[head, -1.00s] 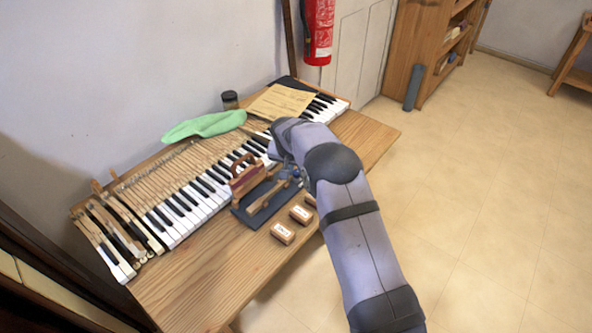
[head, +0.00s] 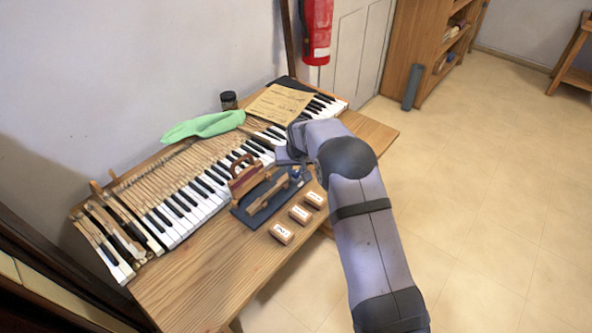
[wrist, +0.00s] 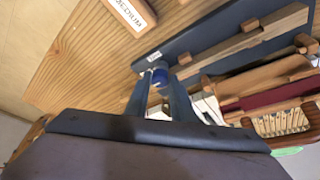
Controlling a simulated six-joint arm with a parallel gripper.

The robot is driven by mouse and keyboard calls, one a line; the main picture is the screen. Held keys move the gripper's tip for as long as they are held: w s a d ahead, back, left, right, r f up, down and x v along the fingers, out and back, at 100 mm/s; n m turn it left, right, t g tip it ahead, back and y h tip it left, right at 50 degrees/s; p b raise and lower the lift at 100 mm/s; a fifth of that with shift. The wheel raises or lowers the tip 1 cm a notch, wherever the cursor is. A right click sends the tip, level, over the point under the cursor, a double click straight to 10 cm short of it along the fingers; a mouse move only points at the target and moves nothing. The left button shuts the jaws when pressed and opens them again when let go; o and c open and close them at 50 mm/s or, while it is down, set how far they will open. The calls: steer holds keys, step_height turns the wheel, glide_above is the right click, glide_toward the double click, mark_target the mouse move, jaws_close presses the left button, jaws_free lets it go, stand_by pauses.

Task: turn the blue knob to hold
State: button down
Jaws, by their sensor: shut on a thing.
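The blue knob (wrist: 159,76) sits at the near end of a dark board (wrist: 205,33), beside a small white label (wrist: 154,56) too small to read. My gripper (wrist: 160,88) has its two fingers on either side of the knob and is shut on it. In the head view the dark board (head: 250,219) lies on the bench in front of the keyboard. The knob shows there as a small blue spot (head: 296,172) at the board's right end, and my fingers are hard to make out. Which setting the knob points to cannot be told.
A wooden key piece (head: 270,196) lies along the board beside a red-brown handled block (head: 241,176). Several labelled wooden blocks (head: 281,233) stand in front; one reads "MEDIUM" (wrist: 130,12). Behind are the piano keyboard (head: 190,208) and a green cloth (head: 204,126). The bench's front left is clear.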

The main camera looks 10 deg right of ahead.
steer(key=c, duration=1.5)
jaws_free()
steer(key=shift+c, duration=0.2)
steer(key=b+v, duration=0.2)
steer(key=v, duration=0.5)
steer(key=shift+s+r, duration=0.1)
